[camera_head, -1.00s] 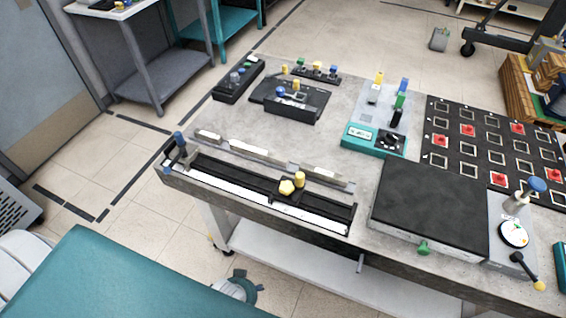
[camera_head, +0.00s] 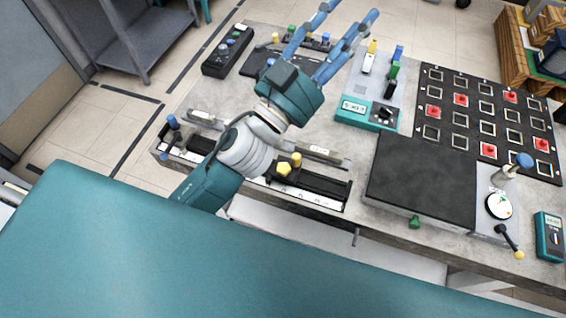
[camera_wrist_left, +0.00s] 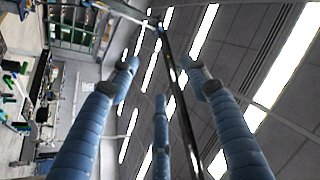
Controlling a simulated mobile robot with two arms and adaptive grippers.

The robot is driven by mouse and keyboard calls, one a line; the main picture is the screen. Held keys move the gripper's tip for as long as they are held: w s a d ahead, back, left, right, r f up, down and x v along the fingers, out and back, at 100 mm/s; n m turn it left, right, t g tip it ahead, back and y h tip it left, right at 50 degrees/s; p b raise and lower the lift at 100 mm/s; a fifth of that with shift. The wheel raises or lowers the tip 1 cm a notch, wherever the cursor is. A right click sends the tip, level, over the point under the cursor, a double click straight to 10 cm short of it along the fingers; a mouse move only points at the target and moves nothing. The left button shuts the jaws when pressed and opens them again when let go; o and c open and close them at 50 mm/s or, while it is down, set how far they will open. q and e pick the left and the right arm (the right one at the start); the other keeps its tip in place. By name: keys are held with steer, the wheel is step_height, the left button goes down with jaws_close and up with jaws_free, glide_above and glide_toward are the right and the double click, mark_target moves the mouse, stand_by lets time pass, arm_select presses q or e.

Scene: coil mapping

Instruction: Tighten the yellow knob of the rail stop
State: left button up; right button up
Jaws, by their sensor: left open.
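The yellow star-shaped knob (camera_head: 283,168) sits on the dark rail stop on the slide rail (camera_head: 325,188) along the table's near-left edge. A yellow cylindrical knob (camera_head: 296,159) stands just behind it. My left gripper (camera_head: 350,20) reaches over the rail and is open and empty, well above the table and beyond the knob. Its blue fingers are spread. In the left wrist view the fingers (camera_wrist_left: 160,100) point up at the ceiling with nothing between them. My left arm hides the rail's middle-left part. My right gripper is not in view.
A black plate (camera_head: 420,180) with a green knob lies right of the rail. Behind it are a teal-fronted box (camera_head: 370,113) and a dark grid board (camera_head: 485,120) with red pieces. A dial gauge (camera_head: 499,206) and teal meter (camera_head: 549,236) stand at right.

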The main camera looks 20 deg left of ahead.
arm_select(q)
steer(key=s+d+r+m+g+h, duration=0.3)
steer(key=s+d+m+g+h, duration=0.5)
steer(key=d+m+g+h, duration=0.45)
steer(key=s+d+f+m+g+y, duration=0.1)
steer(key=s+d+f+m+g, duration=0.35)
steer(key=m, duration=0.25)
steer(key=m+g+y, duration=0.3)
steer(key=g+y, duration=0.1)
steer(key=y, duration=1.7)
glide_toward(283, 169)
steer(key=f+p, duration=0.1)
steer(key=f, duration=0.2)
steer(key=f+p, duration=0.2)
steer(key=f, duration=0.2)
steer(key=shift+s+d+f, duration=0.1)
steer(key=shift+s+f, duration=0.1)
steer(key=shift+f, duration=0.55)
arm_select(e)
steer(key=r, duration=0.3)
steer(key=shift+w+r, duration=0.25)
